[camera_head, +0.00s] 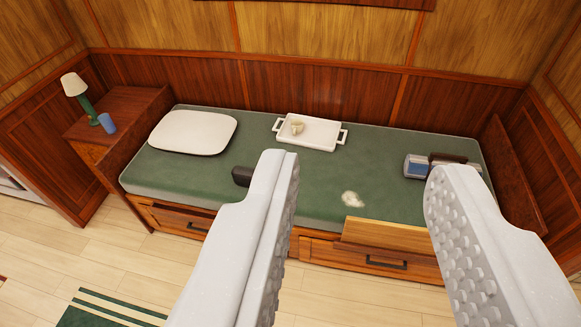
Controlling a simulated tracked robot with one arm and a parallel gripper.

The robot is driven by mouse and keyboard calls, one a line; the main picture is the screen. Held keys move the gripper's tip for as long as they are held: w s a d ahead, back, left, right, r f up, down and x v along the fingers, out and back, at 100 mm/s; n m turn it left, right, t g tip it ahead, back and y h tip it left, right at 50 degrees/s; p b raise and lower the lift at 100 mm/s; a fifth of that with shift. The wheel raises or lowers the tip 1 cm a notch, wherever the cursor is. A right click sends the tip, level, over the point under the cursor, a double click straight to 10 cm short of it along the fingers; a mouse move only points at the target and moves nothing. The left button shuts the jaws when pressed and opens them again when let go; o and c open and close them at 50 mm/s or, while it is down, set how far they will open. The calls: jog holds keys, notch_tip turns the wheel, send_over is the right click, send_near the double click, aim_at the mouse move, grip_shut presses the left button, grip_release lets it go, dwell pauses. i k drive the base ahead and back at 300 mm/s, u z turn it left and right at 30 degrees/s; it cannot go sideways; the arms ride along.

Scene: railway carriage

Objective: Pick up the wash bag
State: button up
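My gripper (357,168) is open and empty, its two pale fingers spread wide in front of the bed. No object is plainly a wash bag. At the right end of the green bed (390,200) lies a blue and grey item (416,167), with a brown item (446,159) touching or close behind it. Both are just above the right fingertip in the picture, and the finger may hide part of them. A small dark item (242,176) on the bed is partly hidden by the left finger.
A pillow (193,132) and a white tray (322,134) with a small cup (297,127) lie on the bed. A pale patch (352,198) is near its front. A wooden rail (386,235) edges the bed. A cabinet at left holds a lamp (80,97) and blue cup (107,123).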

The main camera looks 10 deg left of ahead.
aim_at(242, 176)
jog(key=z, duration=0.5)
jog(key=i, duration=1.25)
jog(key=u, duration=0.35)
jog(key=i, duration=0.75)
jog(key=u, duration=0.65)
